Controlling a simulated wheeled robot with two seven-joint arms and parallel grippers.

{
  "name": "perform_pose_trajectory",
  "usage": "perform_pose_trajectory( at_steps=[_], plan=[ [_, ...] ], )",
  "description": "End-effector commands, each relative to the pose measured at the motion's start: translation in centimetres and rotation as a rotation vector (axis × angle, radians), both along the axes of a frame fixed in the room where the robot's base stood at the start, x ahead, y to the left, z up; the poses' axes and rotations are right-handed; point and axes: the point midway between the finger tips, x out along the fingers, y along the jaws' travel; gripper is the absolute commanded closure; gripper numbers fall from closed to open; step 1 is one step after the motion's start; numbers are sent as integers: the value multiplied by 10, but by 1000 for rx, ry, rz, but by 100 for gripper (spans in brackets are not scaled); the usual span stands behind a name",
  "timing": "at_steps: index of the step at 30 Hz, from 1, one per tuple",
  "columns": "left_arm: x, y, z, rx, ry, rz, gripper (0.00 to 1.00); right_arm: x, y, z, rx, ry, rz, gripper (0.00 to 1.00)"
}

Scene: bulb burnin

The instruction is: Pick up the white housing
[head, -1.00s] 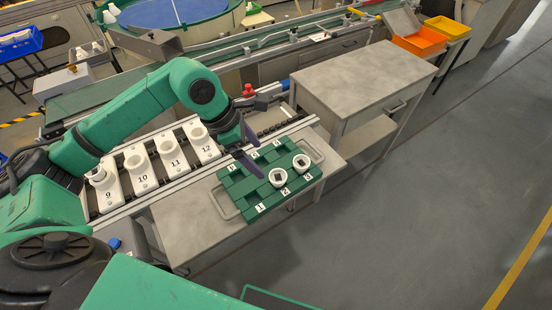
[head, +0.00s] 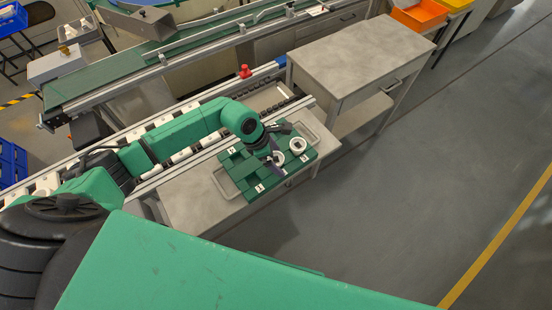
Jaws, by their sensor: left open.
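Two white ring-shaped housings sit on a green numbered tray (head: 240,183). The right housing (head: 298,145) is in plain view. The left housing (head: 279,158) is partly hidden by my left gripper (head: 279,150). That gripper is open and low over the tray, with its dark fingers around or just above the left housing; I cannot tell whether they touch it. My right gripper is not in view.
Open floor lies to the right.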

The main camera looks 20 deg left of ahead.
Motion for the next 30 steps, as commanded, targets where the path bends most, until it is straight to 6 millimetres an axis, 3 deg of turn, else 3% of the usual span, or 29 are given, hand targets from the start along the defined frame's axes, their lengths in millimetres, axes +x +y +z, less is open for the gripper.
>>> perform_pose_trajectory(
  at_steps=[3, 10, 22, 26, 30],
  plan=[
    [0, 0, 0, 0, 0, 0, 0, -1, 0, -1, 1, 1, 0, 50],
    [0, 1, 0, 0, 0, 0, 88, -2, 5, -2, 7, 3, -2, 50],
    [1, 1, 11, 0, -2, 1, 89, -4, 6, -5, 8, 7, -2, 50],
    [2, 1, 35, 1, -6, -1, 89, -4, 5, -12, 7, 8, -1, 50],
    [2, 1, 80, 0, -10, -2, 89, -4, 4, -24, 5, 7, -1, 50]
  ],
)
